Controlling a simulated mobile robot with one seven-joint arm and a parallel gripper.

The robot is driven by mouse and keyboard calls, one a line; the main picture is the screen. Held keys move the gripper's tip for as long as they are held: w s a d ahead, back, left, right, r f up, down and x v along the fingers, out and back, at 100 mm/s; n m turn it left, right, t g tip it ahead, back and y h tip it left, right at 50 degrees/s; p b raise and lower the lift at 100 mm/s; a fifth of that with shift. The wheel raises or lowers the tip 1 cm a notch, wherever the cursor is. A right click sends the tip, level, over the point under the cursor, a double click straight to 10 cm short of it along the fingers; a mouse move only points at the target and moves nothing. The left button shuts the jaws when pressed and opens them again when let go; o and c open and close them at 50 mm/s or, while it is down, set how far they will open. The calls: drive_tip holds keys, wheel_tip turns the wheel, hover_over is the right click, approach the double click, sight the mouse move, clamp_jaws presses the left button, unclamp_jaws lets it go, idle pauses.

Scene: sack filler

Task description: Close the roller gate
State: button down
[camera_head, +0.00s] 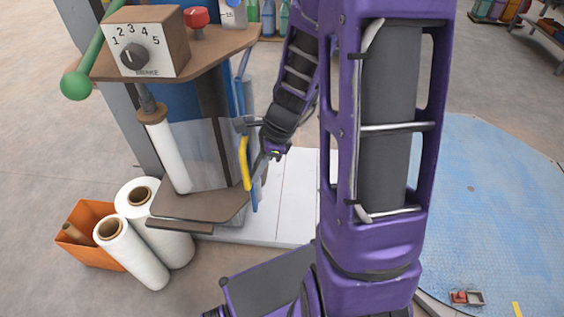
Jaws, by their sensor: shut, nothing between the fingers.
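The yellow handle (245,163) stands upright at the right side of the film carriage; I take it to be the roller gate's handle. Narrow blue parts show beside and below it. How far the gate stands open is not clear from this angle. Clear film (208,150) spans from the white film roll (168,152) towards the handle. My gripper (270,153) is just right of the handle, shut and empty. Its fingertips are small and partly hidden, and I cannot tell if they touch the gate.
A control box (147,42) with a numbered dial, a red button (197,17) and a green-knobbed lever (77,85) are above the carriage. Loose film rolls (131,253) and an orange bin (90,236) stand at lower left. A blue round platform (490,200) lies right.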

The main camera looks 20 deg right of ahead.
drive_tip(key=w+a+m+t+h+p, duration=0.1)
drive_tip(key=w+a+m+p, duration=0.2)
drive_tip(key=w+a+m, duration=0.2)
drive_tip(key=shift+w+a+m+t+p, duration=0.35)
drive_tip(key=shift+w+a, duration=0.4)
drive_tip(key=shift+a, duration=1.15)
drive_tip(key=shift+d, duration=0.1)
